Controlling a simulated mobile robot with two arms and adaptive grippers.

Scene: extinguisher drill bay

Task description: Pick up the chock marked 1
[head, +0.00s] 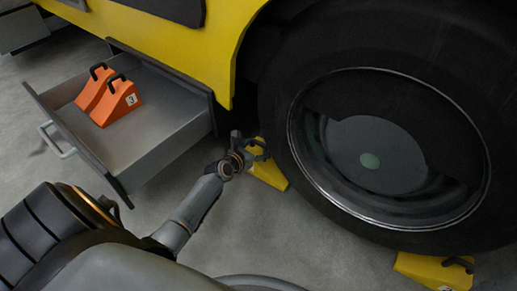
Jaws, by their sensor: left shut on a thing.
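A yellow chock (268,175) is on the floor against the left side of the big tyre; no number shows on its visible face. My left gripper (255,150) is shut on this chock at its upper end, and the fingers partly hide it. A second yellow chock (425,270) with a dark handle is under the tyre at the lower right; its white label is too small to read. Two orange chocks with dark handles lie in the open drawer. The front orange chock (117,102) has a label that looks like 3. My right gripper is out of view.
The big black tyre (365,235) fills the right side, close to my left gripper. The open grey drawer (165,125) juts out from the yellow vehicle body (190,42) on the left. Bare concrete floor (300,235) lies in front of the tyre.

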